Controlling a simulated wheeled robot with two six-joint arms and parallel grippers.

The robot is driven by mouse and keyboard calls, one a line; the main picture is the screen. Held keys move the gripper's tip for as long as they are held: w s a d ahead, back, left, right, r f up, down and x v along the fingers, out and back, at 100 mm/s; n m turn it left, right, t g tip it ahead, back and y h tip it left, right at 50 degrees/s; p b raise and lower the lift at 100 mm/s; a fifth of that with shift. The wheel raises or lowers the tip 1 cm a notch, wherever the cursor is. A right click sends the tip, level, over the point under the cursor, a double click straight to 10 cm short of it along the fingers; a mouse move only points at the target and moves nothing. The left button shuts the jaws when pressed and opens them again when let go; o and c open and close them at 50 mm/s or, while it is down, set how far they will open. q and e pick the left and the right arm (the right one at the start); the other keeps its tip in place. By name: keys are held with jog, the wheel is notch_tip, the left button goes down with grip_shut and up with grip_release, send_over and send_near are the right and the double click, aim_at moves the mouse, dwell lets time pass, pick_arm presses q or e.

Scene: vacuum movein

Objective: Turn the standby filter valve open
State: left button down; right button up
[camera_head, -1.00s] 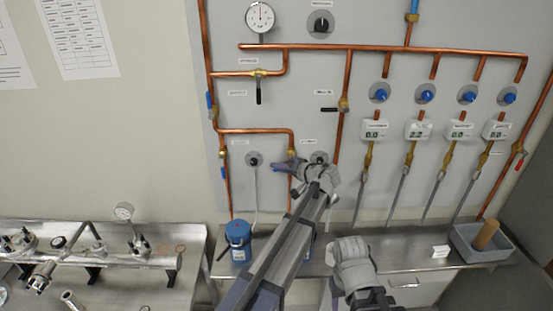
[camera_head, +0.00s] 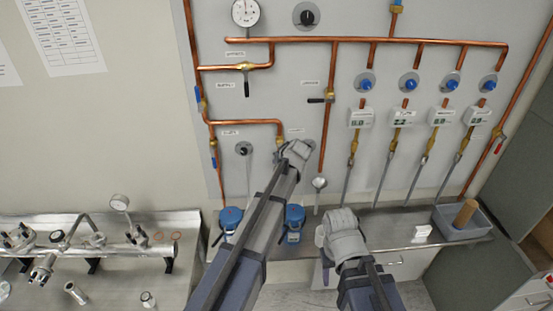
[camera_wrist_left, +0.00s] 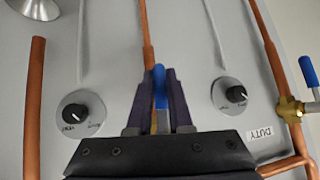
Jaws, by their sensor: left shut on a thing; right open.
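My left gripper (camera_head: 294,152) is up against the panel, over the right-hand filter pipe. In the left wrist view its dark fingers (camera_wrist_left: 158,92) are shut on the blue valve handle (camera_wrist_left: 160,84). The handle lies roughly in line with the copper pipe (camera_wrist_left: 147,35) behind it. The valve body is hidden by the gripper and arm. The other filter valve, with a blue handle (camera_wrist_left: 309,72), is beside the DUTY label (camera_wrist_left: 265,136). My right gripper (camera_head: 339,217) is open and empty, in front of the bench and apart from the panel; its fingertips are hard to make out.
Knobs (camera_wrist_left: 79,115) and (camera_wrist_left: 234,94) flank the gripped handle. Blue-topped canisters (camera_head: 230,219) and (camera_head: 295,215) stand below. A grey tray (camera_head: 449,229) is on the bench at right, and a metal bench (camera_head: 60,279) with fittings is at left.

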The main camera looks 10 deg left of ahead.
pick_arm(q)
jog(key=shift+d+h, duration=0.2)
jog(key=shift+h, duration=0.2)
jog(key=shift+w, duration=0.1)
jog(key=c, duration=0.8)
grip_release()
jog(key=shift+c, duration=0.2)
jog(key=shift+r, duration=0.1)
jog(key=p+v, duration=0.5)
jog(key=v, duration=0.2)
jog(key=shift+s+r+p, duration=0.2)
jog(key=shift+s+p, duration=0.15)
jog(key=shift+p, duration=0.05)
jog(key=shift+d, duration=0.15)
